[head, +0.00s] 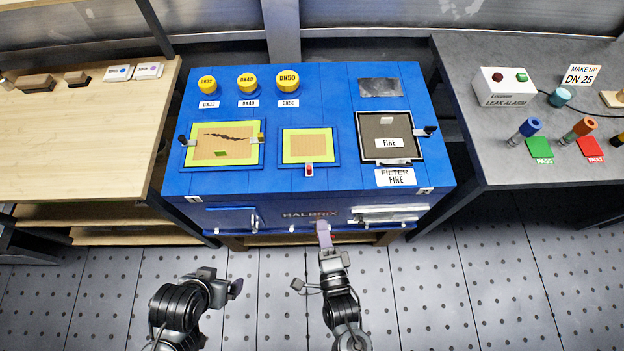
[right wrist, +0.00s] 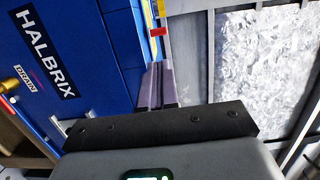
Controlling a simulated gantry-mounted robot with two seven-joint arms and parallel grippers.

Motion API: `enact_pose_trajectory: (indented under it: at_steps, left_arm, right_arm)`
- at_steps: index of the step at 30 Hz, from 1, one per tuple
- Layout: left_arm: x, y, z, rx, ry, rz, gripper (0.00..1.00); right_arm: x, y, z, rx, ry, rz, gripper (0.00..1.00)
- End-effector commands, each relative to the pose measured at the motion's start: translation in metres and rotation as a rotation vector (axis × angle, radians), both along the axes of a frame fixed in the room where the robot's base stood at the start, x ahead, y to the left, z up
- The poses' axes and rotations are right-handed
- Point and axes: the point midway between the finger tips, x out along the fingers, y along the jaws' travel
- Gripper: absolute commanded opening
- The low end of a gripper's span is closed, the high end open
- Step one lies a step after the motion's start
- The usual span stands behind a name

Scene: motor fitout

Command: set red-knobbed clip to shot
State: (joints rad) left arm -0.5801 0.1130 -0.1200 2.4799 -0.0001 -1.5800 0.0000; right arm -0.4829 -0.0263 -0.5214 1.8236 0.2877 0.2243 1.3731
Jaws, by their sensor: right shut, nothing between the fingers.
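The red-knobbed clip (head: 309,170) sits at the front edge of the middle yellow-framed window (head: 307,146) on top of the blue HALBRIX cabinet (head: 340,188). Its red knob also shows in the right wrist view (right wrist: 158,32), just beyond the fingertips. My right gripper (head: 321,226) is shut and empty in front of the cabinet's front face, below and apart from the clip. Its two purple-grey fingers lie together in the right wrist view (right wrist: 158,72). My left gripper (head: 232,287) hangs over the floor at lower left; its finger opening is unclear.
A left window (head: 222,145) with dark and yellow clips and a FINE filter panel (head: 390,138) flank the middle window. Yellow DN knobs (head: 248,82) stand behind. Handles (head: 385,218) project from the cabinet front. A wooden bench (head: 70,150) and grey bench (head: 500,120) stand alongside.

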Motion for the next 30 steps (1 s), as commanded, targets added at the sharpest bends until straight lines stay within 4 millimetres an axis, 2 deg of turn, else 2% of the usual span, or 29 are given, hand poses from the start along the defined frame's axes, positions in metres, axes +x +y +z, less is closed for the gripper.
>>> enact_pose_trajectory:
  at_steps: [8,24,30]
  left_arm:
    - [0.000,0.002,-0.002,0.010,0.001,-0.006,0.95]
    - [0.000,0.002,-0.014,0.009,0.000,-0.005,0.95]
    - [0.000,0.000,-0.018,0.001,0.000,-0.001,0.95]
  right_arm:
    - [0.013,0.002,0.000,0.000,-0.002,0.000,0.00]
    - [0.103,0.018,0.000,0.001,-0.003,0.000,0.00]
    - [0.126,0.022,-0.001,0.000,-0.001,0.000,0.00]
